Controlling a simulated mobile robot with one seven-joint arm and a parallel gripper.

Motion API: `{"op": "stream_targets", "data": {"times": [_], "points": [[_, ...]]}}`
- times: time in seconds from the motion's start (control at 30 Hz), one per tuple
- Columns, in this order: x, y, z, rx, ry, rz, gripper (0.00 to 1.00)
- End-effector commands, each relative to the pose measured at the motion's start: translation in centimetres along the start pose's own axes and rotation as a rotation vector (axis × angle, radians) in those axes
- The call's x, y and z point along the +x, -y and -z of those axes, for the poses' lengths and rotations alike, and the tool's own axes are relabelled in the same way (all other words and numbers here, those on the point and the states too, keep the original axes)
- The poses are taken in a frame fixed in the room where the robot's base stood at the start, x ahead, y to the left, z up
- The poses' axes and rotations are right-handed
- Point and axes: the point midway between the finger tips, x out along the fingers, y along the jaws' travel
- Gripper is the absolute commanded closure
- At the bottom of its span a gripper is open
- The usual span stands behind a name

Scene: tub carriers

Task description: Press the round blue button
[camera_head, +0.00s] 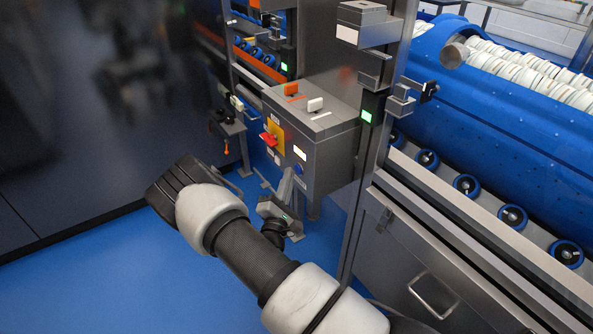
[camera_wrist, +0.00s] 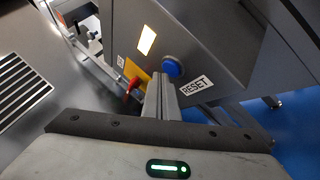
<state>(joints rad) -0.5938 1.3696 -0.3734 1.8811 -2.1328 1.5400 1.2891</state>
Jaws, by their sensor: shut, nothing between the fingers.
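The round blue button (camera_wrist: 172,67) sits on the front face of a grey metal control box (camera_wrist: 205,35), beside a white RESET label (camera_wrist: 196,86). In the head view the button (camera_head: 299,169) shows low on the box front, partly behind my fingers. My gripper (camera_head: 289,173) is shut and empty, its fingers pointing up at the box face. In the wrist view the fingertips of my gripper (camera_wrist: 160,76) appear just left of and below the button. I cannot tell whether they touch the box.
A red handle (camera_head: 268,138) on a yellow plate and a lit white panel (camera_head: 300,153) are on the same box face. Orange and white switches (camera_head: 315,104) top the box. A metal post (camera_head: 372,130) and a roller conveyor (camera_head: 467,186) stand to the right. Blue floor (camera_head: 110,270) is clear at left.

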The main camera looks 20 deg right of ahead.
Motion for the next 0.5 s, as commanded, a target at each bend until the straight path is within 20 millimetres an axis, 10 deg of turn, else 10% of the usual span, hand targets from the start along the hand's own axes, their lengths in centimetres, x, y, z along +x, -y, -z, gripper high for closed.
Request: {"op": "stream_targets", "data": {"times": [0.5], "points": [[0.4, 0.32, -0.31, -0.001, 0.0, 0.001, 1.0]]}}
